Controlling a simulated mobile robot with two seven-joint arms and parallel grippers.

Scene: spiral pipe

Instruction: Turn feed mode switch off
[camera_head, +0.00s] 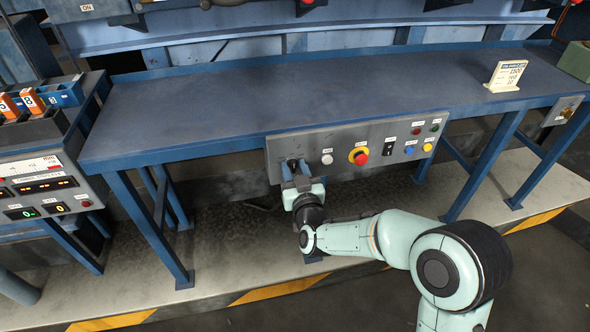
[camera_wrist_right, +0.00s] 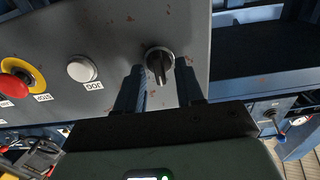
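The grey control panel (camera_head: 345,148) hangs on the front edge of the blue table. At its left end is a dark rotary switch (camera_head: 292,162), mostly covered by my right gripper (camera_head: 295,174) in the head view. In the right wrist view the switch (camera_wrist_right: 159,64) is a black knob with a ridge upright in the picture. My right gripper (camera_wrist_right: 160,76) is open, one finger on each side of the knob. I cannot tell if the fingers touch it. No label is readable on the knob. My left gripper is not in view.
Beside the switch are a white JOG button (camera_head: 327,158), a red emergency button (camera_head: 360,156) on yellow, a black rocker switch (camera_head: 388,148) and several small coloured buttons. The blue tabletop (camera_head: 260,100) is mostly clear, with a sign (camera_head: 506,76) at right. A machine console (camera_head: 45,175) stands left.

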